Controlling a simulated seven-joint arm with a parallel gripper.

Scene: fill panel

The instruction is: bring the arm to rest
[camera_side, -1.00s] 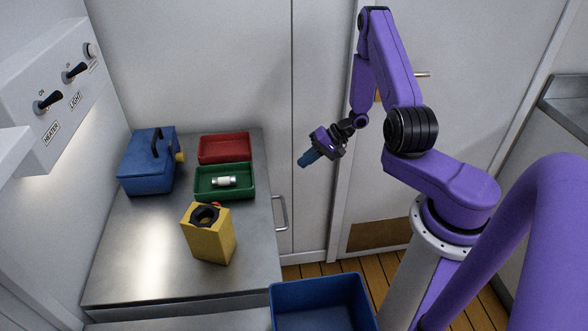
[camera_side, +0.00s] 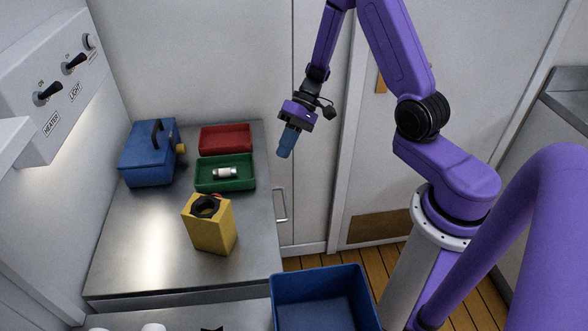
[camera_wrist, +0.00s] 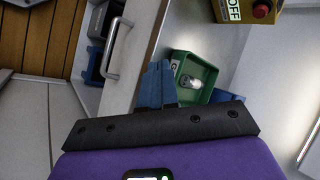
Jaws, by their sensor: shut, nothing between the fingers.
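My gripper (camera_side: 286,153) hangs in the air to the right of the steel counter, above the floor side of its edge, with its blue fingers pointing down. The fingers are closed together with nothing between them. In the wrist view the shut blue fingers (camera_wrist: 157,78) show at the middle, in front of the counter edge. My purple arm is raised and bent above. Nothing touches the gripper in the side view.
On the counter (camera_side: 140,255) stand a blue case (camera_side: 148,160), a red tray (camera_side: 226,138), a green tray (camera_side: 240,183) holding a white-and-silver cylinder (camera_side: 225,172), and a yellow box (camera_side: 213,230). A blue bin (camera_side: 322,285) is at front. A switch panel (camera_side: 50,75) is at left.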

